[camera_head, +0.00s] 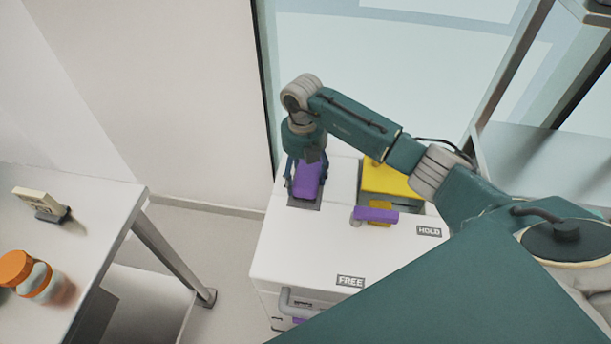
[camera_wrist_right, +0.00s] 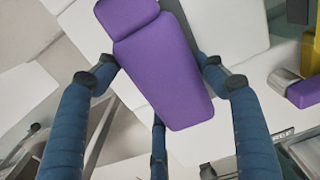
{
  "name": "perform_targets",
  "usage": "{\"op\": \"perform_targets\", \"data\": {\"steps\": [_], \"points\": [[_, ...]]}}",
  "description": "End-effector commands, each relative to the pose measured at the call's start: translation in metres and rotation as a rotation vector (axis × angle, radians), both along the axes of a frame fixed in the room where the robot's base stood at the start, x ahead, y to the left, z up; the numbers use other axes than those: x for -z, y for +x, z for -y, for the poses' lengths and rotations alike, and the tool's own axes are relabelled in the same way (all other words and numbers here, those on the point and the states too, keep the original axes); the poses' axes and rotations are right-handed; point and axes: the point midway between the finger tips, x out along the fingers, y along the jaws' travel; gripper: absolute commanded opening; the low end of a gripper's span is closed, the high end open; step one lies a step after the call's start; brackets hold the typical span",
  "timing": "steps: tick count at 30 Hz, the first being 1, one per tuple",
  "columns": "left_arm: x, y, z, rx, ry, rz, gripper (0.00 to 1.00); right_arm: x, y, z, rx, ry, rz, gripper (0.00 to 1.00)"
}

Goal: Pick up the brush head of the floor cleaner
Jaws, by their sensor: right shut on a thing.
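My right gripper (camera_head: 306,178) reaches down over the left part of a white cabinet top (camera_head: 320,245). Its fingers are shut around a long purple piece (camera_head: 309,183), one on each side. In the right wrist view the purple piece (camera_wrist_right: 165,70) fills the middle, with blue fingers at both sides and one below. I cannot tell if this piece is the brush head, or if it is clear of the dark slot under it. A yellow block (camera_head: 388,179) with a purple bar (camera_head: 376,214) sits in a recess to the right. My left gripper is out of view.
The cabinet has FREE (camera_head: 350,282) and HOLD (camera_head: 429,230) labels and a grey front handle (camera_head: 298,303). A white table (camera_head: 90,215) at left holds an orange-capped bottle (camera_head: 30,277) and a small device (camera_head: 41,204). A metal rack (camera_head: 540,150) stands at right.

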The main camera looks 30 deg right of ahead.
Motion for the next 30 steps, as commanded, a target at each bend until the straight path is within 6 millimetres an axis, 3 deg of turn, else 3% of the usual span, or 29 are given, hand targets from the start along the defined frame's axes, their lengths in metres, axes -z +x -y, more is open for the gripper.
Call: {"op": "perform_targets", "data": {"steps": [8,14,24,30], "points": [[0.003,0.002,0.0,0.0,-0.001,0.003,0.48,-0.022,0.002,0.001,0.001,0.0,0.005,0.37],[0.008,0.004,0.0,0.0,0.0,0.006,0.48,-0.067,0.002,0.001,0.0,-0.001,0.009,0.37],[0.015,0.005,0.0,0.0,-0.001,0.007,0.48,-0.159,0.001,0.001,0.0,-0.002,0.006,0.37],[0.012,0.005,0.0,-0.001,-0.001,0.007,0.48,-0.19,0.001,0.001,0.0,-0.002,0.003,0.37]]}}
